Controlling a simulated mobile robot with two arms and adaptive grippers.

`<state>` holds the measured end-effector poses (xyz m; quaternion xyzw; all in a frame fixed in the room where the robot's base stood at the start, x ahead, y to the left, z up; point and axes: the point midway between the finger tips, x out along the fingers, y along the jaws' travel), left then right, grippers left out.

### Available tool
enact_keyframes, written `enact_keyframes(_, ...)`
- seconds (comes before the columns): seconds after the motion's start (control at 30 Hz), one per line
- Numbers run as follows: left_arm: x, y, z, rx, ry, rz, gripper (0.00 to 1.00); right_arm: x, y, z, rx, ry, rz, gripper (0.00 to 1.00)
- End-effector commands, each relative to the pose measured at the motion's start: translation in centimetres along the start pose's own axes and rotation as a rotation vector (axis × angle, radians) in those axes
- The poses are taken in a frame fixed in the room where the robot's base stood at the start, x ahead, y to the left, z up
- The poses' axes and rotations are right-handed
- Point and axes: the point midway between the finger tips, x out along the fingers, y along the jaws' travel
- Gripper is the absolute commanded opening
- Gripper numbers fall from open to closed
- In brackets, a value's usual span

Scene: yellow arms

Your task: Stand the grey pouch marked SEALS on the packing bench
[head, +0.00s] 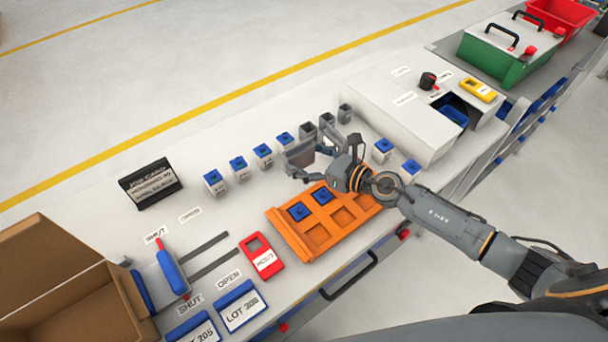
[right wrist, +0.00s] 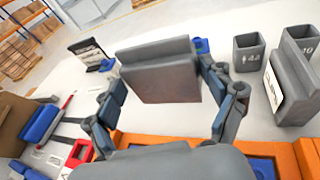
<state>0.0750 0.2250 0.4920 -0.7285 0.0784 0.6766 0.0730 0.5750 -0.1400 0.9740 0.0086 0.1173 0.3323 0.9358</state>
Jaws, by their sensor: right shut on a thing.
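A grey pouch (head: 299,156) is between the fingers of my right gripper (head: 304,163), which is shut on it. In the right wrist view the grey pouch (right wrist: 160,78) shows as a block with a plain dark side towards me, and no marking on that side can be read. It looks upright. I cannot tell whether its base touches the packing bench (head: 225,205). A second grey pouch (right wrist: 288,88) with a white label stands to the right in the right wrist view; its lettering is not clear. My left gripper is not in view.
An orange tray (head: 290,236) with blue pieces lies in front of the gripper. Blue-topped containers (head: 239,168) and small grey cups (head: 345,114) stand behind. A black job card (head: 150,184) stands left. A cardboard box (head: 85,305) is at far left; a white housing (head: 400,115) is right.

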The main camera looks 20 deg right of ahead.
Motion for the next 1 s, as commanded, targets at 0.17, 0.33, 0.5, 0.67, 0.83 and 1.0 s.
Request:
enact_keyframes(0.17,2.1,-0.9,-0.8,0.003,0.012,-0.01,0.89,1.9,-1.8,-2.0,0.0,-0.003,-0.004,0.51)
enact_keyframes(0.33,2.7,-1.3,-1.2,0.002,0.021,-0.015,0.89,2.6,-2.5,-2.8,0.0,-0.003,-0.003,0.51)
enact_keyframes(0.5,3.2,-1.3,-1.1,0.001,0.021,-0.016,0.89,3.2,-2.8,-5.1,0.003,-0.002,-0.003,0.51)
enact_keyframes(0.67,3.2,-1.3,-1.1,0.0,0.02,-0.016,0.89,3.3,-2.9,-5.7,-0.001,-0.002,-0.003,0.51)
enact_keyframes(0.83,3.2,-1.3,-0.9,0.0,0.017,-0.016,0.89,3.3,-2.9,-5.7,-0.002,-0.001,-0.002,0.51)
enact_keyframes(1.0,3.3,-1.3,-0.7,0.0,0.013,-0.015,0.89,3.3,-2.9,-5.7,-0.002,-0.001,-0.002,1.0)
